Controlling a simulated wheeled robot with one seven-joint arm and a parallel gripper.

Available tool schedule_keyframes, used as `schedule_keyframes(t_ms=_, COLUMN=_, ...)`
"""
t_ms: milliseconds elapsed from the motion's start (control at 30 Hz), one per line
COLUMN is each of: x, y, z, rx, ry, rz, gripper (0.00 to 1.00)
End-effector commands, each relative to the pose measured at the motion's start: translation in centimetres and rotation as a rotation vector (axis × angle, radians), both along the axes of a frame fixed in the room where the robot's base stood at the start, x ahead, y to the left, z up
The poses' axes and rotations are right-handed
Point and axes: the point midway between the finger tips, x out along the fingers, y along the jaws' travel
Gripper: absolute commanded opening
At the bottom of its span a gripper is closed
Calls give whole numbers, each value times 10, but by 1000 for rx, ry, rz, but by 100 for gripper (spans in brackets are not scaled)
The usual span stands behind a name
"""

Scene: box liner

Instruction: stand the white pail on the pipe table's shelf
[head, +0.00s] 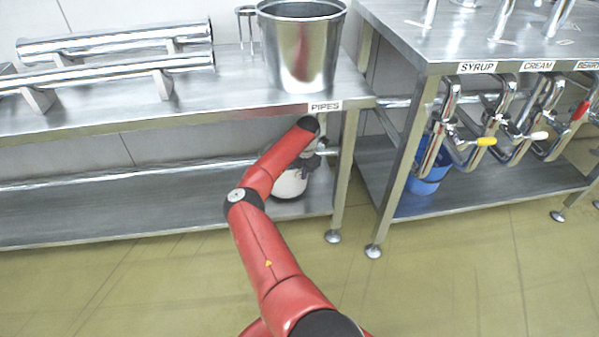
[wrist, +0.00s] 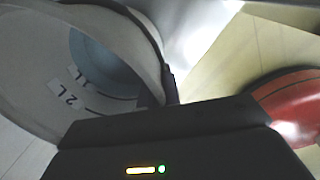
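The white pail (head: 288,184) is at the right end of the pipe table's lower shelf (head: 130,208), upright and partly hidden behind my red arm. I cannot tell whether its base touches the shelf. In the wrist view the pail (wrist: 40,58) shows its inside, with 1 L and 2 L marks and a pale blue-grey round area at the bottom. My gripper (head: 306,160) is at the pail's rim. In the wrist view its dark fingers (wrist: 160,90) lie on both sides of the pail's wall and look shut on it.
A steel bucket (head: 300,50) and pipes (head: 115,45) on stands occupy the pipe table's top. The table's front leg (head: 343,175) is right of the pail. A second table with SYRUP, CREAM and BERRY taps has a blue bucket (head: 428,170) below. The lower shelf's left is clear.

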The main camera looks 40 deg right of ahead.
Motion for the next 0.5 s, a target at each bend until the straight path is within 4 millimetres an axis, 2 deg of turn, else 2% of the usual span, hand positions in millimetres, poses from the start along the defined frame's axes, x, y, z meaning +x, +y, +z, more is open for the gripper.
schedule_keyframes(t_ms=500, x=1, y=0, z=-8, rx=-2, ry=-3, rz=0, gripper=0)
